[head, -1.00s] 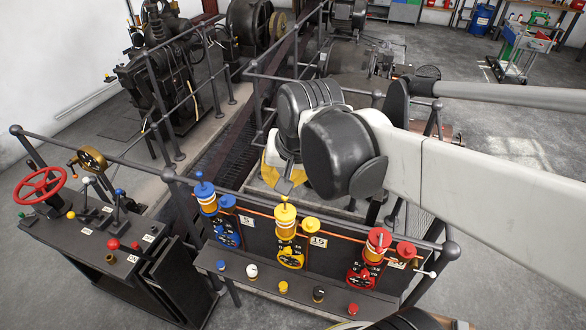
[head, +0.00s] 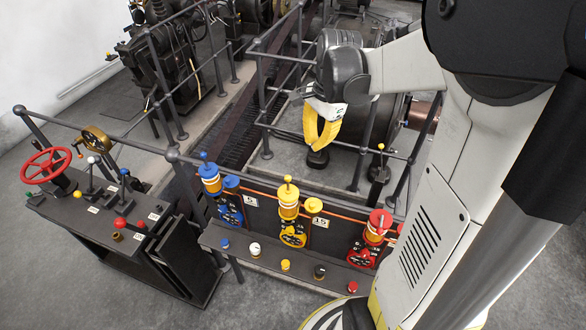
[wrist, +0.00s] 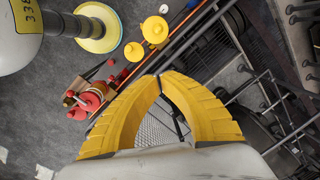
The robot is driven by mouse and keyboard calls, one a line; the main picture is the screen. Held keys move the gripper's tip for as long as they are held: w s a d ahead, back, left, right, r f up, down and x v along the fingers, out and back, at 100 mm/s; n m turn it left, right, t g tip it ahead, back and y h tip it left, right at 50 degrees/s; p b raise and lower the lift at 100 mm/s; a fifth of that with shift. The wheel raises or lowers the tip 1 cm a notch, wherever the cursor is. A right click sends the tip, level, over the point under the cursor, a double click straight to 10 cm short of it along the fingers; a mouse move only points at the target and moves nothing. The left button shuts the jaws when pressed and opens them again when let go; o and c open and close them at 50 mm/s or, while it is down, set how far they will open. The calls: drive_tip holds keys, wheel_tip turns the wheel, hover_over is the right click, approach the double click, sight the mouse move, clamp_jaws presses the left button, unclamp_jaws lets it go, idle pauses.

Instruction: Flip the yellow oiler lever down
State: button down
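The yellow oiler (head: 289,205) stands on the dark panel between the blue and red oilers. A small yellow lever (head: 287,181) sticks up from its top. From above, the yellow oiler also shows in the wrist view (wrist: 154,30); its lever is hard to make out there. My gripper (head: 318,148) has yellow fingers and hangs behind the rail, beyond the yellow oiler and slightly right of it in the head view. In the wrist view the fingertips (wrist: 158,77) meet or nearly meet, with nothing between them. The gripper is apart from the oiler.
A blue oiler (head: 210,180) is on the left, a red oiler (head: 378,225) on the right, partly near my arm. Several small cups stand on the shelf (head: 325,272) below. A grey railing runs behind the panel. A control desk with a red handwheel (head: 45,167) stands at left.

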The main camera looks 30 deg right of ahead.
approach(296, 189)
drive_tip(key=w+d+f, duration=0.1)
drive_tip(key=d+f, duration=0.1)
drive_tip(key=d, duration=0.2)
drive_tip(key=a+p, duration=0.1)
drive_tip(key=a, duration=0.1)
drive_tip(key=a+f, duration=0.1)
drive_tip(key=a, duration=0.1)
drive_tip(key=shift+a+f+p, duration=0.1)
drive_tip(key=shift+p, duration=0.25)
drive_tip(key=shift+a, duration=0.15)
drive_tip(key=shift+f, duration=0.15)
drive_tip(key=shift+w, duration=0.1)
